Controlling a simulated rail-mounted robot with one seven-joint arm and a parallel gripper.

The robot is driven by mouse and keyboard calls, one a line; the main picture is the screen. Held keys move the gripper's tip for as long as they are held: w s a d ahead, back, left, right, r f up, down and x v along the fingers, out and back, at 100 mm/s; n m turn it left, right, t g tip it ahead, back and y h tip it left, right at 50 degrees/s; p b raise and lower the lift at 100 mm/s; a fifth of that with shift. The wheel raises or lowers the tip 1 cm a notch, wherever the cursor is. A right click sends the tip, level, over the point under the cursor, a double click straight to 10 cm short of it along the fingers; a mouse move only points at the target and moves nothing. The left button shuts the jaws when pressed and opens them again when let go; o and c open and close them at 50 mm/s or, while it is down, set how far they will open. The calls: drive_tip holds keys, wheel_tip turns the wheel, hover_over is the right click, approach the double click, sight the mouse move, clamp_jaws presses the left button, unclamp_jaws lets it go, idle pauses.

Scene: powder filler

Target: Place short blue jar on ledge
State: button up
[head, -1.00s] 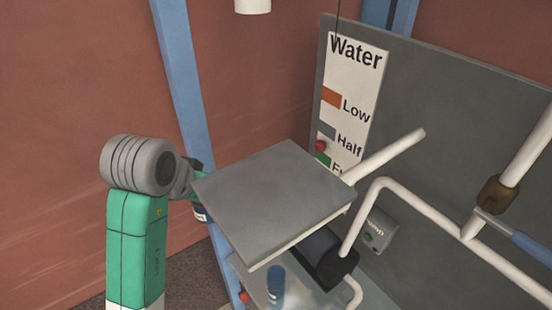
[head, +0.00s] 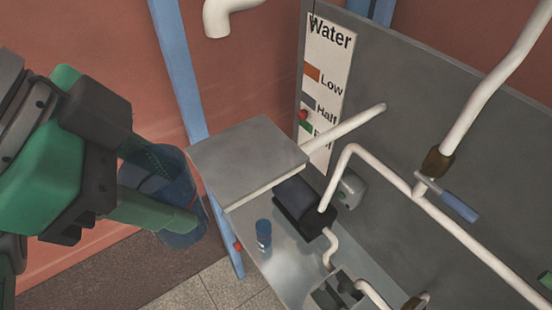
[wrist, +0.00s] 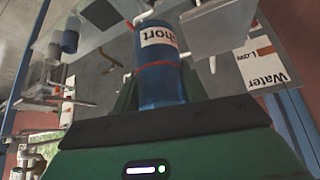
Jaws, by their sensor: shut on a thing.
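The short blue jar (head: 180,236) is in my gripper (head: 170,188) at the left of the head view, in front of the blue post and left of the ledge. In the wrist view the jar (wrist: 160,85) stands between the green fingers, with a white label reading "Short" and a red line around it. My gripper is shut on it. The ledge (head: 248,148) looks like the flat grey square shelf in the middle of the head view. Its top is bare, and the jar is apart from it.
A second, smaller-looking blue jar (head: 263,235) stands on the lower grey table (head: 285,272) below the shelf. A white pipe (head: 345,130) rises beside the shelf's right edge. A blue post (head: 180,75) stands behind its left side. A Water panel (head: 325,75) is behind.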

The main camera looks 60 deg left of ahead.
drive_tip(key=shift+s+d+f, duration=0.2)
drive_tip(key=shift+s+d, duration=0.2)
drive_tip(key=shift+s, duration=0.05)
drive_tip(key=shift+w+a+f+p, duration=0.55)
drive_tip(key=shift+w+a+f, duration=0.3)
drive_tip(key=shift+w+a, duration=1.05)
drive_tip(key=shift+w+a+f+p, duration=0.5)
drive_tip(key=shift+w+a+f, duration=0.3)
drive_tip(key=shift+w+a, duration=1.1)
drive_tip(key=shift+w+a+f+p, duration=0.55)
drive_tip(key=shift+w+a+f, duration=0.3)
drive_tip(key=shift+w+a, duration=1.05)
drive_tip(key=shift+s+a, duration=0.3)
drive_tip(key=shift+f, duration=0.3)
drive_tip(key=o, duration=1)
drive_tip(key=shift+r, duration=0.1)
drive_tip(key=shift+c, duration=0.2)
drive_tip(key=shift+s+r, duration=0.2)
drive_tip(key=shift+r, duration=0.3)
drive_tip(key=b+v, duration=0.1)
drive_tip(key=v, duration=1)
drive_tip(key=shift+r, duration=0.2)
